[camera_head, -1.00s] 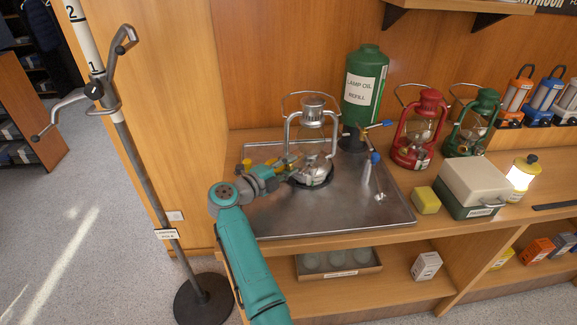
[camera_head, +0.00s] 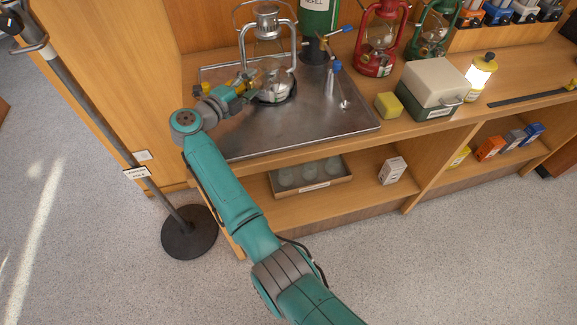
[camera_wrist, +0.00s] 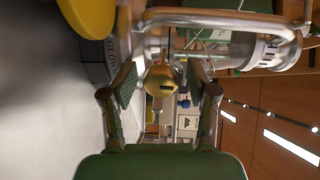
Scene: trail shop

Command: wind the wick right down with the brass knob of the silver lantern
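The silver lantern (camera_head: 275,90) stands upright on the metal tray at the left of the counter. My gripper (camera_head: 248,84) is at the left side of its base in the head view. In the wrist view the round brass knob (camera_wrist: 162,78) sits between the two fingertips of my gripper (camera_wrist: 163,84). A narrow gap seems to show on each side of the knob, so the fingers are around it and apart. The lantern's wire frame and silver parts (camera_wrist: 262,50) fill the upper right of the wrist view. The wick cannot be made out.
The metal tray (camera_head: 300,130) has a tap or pump fitting (camera_head: 331,72) at right. A green oil drum (camera_head: 318,18) stands behind, a red lantern (camera_head: 380,42) to its right. A yellow rounded thing (camera_wrist: 88,14) is close to the left finger. A pole's round base (camera_head: 189,235) stands on the floor.

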